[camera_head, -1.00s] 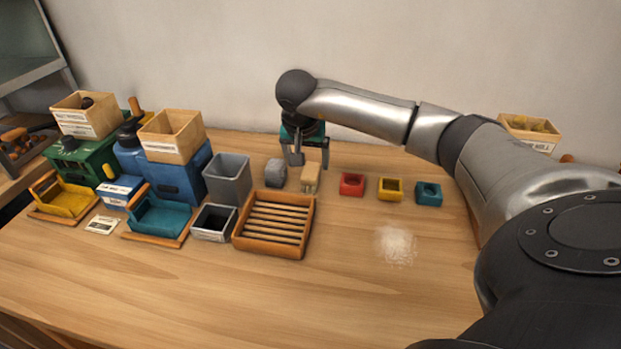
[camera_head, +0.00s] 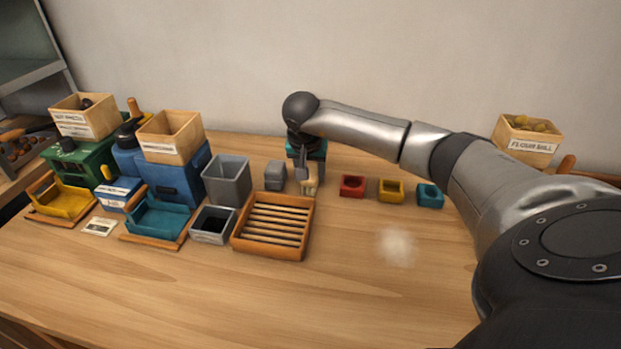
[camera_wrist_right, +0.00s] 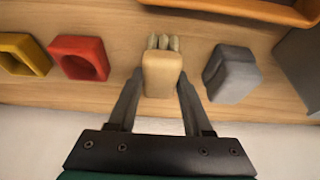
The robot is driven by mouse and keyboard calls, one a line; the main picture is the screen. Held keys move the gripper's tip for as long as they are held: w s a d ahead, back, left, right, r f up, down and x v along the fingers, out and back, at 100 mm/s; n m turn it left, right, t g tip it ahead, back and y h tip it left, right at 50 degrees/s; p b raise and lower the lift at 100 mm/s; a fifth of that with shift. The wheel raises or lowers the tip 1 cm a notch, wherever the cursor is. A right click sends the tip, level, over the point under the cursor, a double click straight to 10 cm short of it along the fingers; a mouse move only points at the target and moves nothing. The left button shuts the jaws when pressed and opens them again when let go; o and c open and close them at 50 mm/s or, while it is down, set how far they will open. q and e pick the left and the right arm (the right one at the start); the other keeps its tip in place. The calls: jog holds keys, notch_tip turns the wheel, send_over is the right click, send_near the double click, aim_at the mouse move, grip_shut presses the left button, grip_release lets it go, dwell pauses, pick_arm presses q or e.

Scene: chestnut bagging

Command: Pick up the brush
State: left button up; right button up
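The brush is a small block with a pale wooden back and light bristle tufts. It lies on the table in the head view (camera_head: 310,182), just behind the slatted wooden tray. It also shows in the right wrist view (camera_wrist_right: 162,74). My right gripper (camera_wrist_right: 157,88) is open, with one finger on each side of the brush and narrow gaps between. In the head view the right gripper (camera_head: 306,172) is over the brush and partly hides it. My left gripper is not in view.
A grey block (camera_wrist_right: 231,74) lies close beside the brush. Red (camera_head: 352,186), yellow (camera_head: 390,190) and teal (camera_head: 430,195) small cups stand to the right. The slatted tray (camera_head: 272,226) is in front. A whitish powder patch (camera_head: 397,246) lies on otherwise clear table.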

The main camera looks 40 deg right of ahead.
aim_at(311, 171)
grip_shut()
jog(key=shift+r, duration=0.1)
notch_tip(311, 171, up, 20)
jog(key=p, duration=0.3)
jog(key=shift+p, duration=0.35)
jog(key=shift+o, duration=0.4)
grip_release()
jog(key=c, duration=0.7)
jog(key=shift+f, duration=0.2)
